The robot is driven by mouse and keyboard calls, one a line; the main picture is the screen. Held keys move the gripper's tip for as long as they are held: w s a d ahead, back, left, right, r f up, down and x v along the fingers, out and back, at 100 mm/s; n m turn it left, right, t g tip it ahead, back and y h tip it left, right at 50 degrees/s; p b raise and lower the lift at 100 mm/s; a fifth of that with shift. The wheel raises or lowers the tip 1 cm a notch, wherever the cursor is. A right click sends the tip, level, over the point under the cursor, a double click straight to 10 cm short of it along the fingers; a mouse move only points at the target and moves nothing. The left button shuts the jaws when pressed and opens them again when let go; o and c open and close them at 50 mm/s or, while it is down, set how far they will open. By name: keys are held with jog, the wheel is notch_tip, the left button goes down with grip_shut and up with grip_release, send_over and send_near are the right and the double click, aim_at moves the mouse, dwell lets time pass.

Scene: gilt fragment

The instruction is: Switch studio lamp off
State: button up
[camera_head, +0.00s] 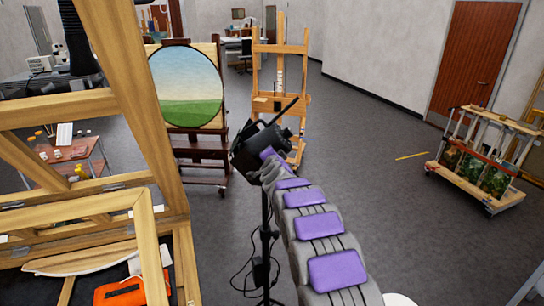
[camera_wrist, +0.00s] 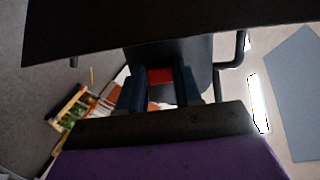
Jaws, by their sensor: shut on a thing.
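The studio lamp (camera_head: 250,150) is a black head on a thin dark stand (camera_head: 266,235), in the middle of the head view. My gripper (camera_head: 269,154) reaches its near side; the fingertips are hard to make out there. In the wrist view the lamp's dark body (camera_wrist: 120,28) fills the top. My gripper's two dark blue fingers (camera_wrist: 160,85) are on either side of a small red part (camera_wrist: 160,76) on the lamp, which looks like its switch, and are shut on it. The switch's position and whether the lamp is lit cannot be told.
A wooden frame (camera_head: 150,100) stands close on the left. Behind the lamp are an easel with a round landscape painting (camera_head: 187,85) and a light wooden easel (camera_head: 280,60). Grey floor (camera_head: 400,215) is clear between. A cable hangs by the stand.

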jog(key=shift+f+b, duration=0.2)
jog(key=shift+b, duration=0.9)
jog(key=y+b, duration=0.1)
jog(key=b, duration=0.5)
jog(key=n+t+y+b, duration=0.1)
jog(key=b, duration=0.6)
jog(key=shift+d+f, duration=0.2)
jog(key=shift+f, duration=0.1)
jog(key=shift+r+n+y+b, duration=0.15)
jog(key=shift+n+y+b, duration=0.2)
jog(key=shift+b, duration=0.85)
jog(key=o, duration=1)
jog(key=shift+w, duration=0.15)
jog(key=shift+o, duration=0.2)
jog(key=shift+r, duration=0.1)
